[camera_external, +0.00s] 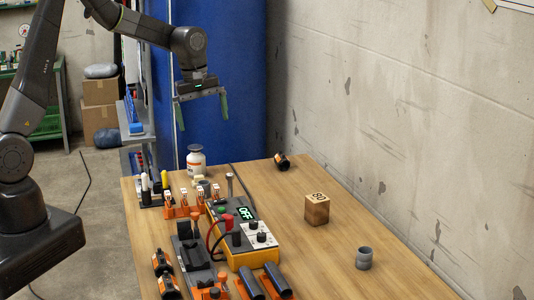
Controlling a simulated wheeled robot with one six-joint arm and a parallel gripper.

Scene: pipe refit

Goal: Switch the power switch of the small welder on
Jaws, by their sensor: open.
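The small welder (244,257) is a yellow and dark box on the wooden table. Its lit green display reads OFF. Several knobs and buttons sit on its top panel, with a red and a black lead at its left side. I cannot tell which control is the power switch. My gripper (203,112) hangs above and behind the welder, toward the back of the table, well apart from it. Its two green-tipped fingers are spread wide and point down, with nothing between them.
On the table (335,271), a wooden block (317,209), a grey pipe fitting (363,258) and a black-orange fitting (282,161) stand right of the welder. Orange holders crowd the left side. A concrete wall (400,110) borders the right.

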